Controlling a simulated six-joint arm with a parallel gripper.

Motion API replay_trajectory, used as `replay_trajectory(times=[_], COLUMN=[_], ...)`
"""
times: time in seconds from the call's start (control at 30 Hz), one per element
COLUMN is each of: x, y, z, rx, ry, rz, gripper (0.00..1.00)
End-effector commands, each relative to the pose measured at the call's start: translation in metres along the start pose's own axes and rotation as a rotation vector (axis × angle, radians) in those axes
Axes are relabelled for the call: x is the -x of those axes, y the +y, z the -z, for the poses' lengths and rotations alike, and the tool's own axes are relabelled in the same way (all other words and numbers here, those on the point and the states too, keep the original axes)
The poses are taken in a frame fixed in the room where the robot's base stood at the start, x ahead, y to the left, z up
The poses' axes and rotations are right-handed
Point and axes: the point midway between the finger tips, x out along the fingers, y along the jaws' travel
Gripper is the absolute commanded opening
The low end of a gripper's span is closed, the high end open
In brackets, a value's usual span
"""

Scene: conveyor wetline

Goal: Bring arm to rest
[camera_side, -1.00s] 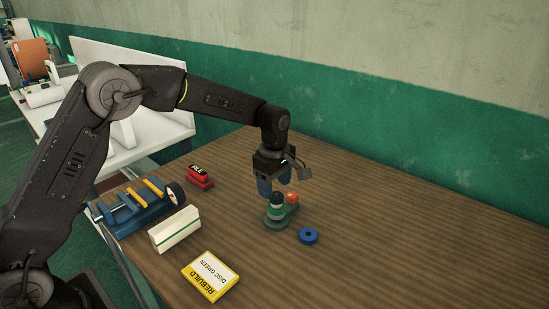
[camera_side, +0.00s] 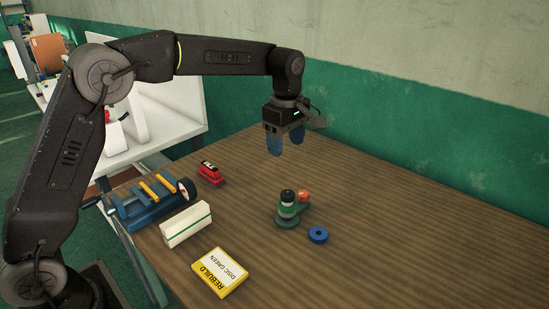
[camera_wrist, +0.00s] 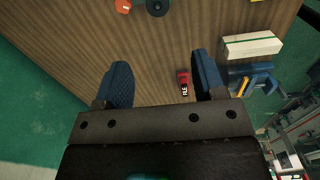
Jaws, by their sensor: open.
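My gripper (camera_side: 286,146) is raised above the wooden table (camera_side: 400,220), open, with nothing between its blue fingers. In the wrist view the two fingers of my gripper (camera_wrist: 162,82) stand apart.
A blue ring (camera_side: 318,234) lies right of the fixture. The table's right side is clear.

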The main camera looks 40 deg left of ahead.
Motion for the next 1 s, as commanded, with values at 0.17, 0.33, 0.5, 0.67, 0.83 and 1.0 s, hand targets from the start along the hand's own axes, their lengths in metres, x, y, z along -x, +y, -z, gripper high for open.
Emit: replay_trajectory(times=[0.17,0.33,0.5,0.67,0.83,1.0], x=[0.032,0.062,0.076,0.073,0.055,0.035], y=[-0.033,-0.090,-0.152,-0.210,-0.263,-0.294], z=[0.006,0.013,0.019,0.023,0.025,0.027], rx=[-0.175,-0.461,-0.749,-1.016,-1.277,-1.450], ry=[0.004,0.033,0.091,0.173,0.276,0.355], rz=[-0.065,-0.152,-0.234,-0.302,-0.351,-0.371], gripper=[0.64,0.64,0.64,0.64,0.64,0.64])
